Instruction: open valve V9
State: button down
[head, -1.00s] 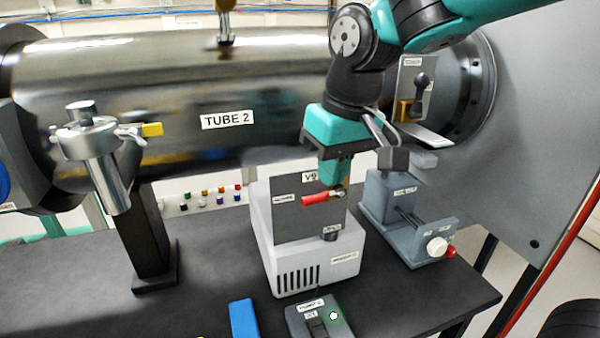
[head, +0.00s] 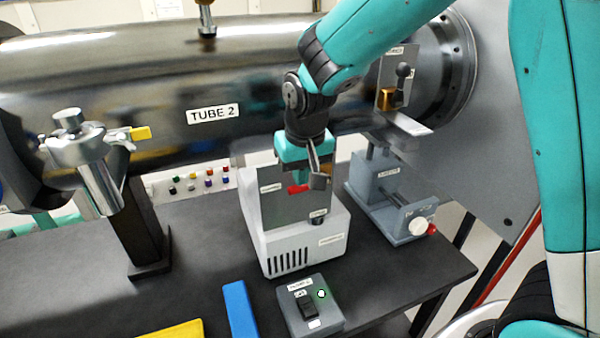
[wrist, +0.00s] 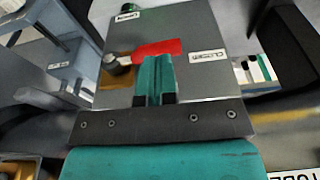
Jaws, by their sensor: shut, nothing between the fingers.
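Valve V9 has a red lever handle on an upright grey panel (head: 265,208) atop a light grey box. In the head view a short piece of the red handle (head: 296,189) shows beside my gripper, which hides the rest. In the wrist view the handle (wrist: 160,47) runs from its round pivot (wrist: 115,64) toward a label that seems to read CLOSED (wrist: 208,55). A second label (wrist: 126,16) is too small to read. My gripper (wrist: 155,82) is shut and empty, its teal fingertips close to the handle; whether they touch is unclear.
The large tube labelled TUBE 2 (head: 140,100) runs behind. A grey slide device (head: 385,200) stands just right of the valve box.

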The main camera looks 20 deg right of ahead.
jog(key=shift+w+f, duration=0.1)
jog(key=shift+f, duration=0.5)
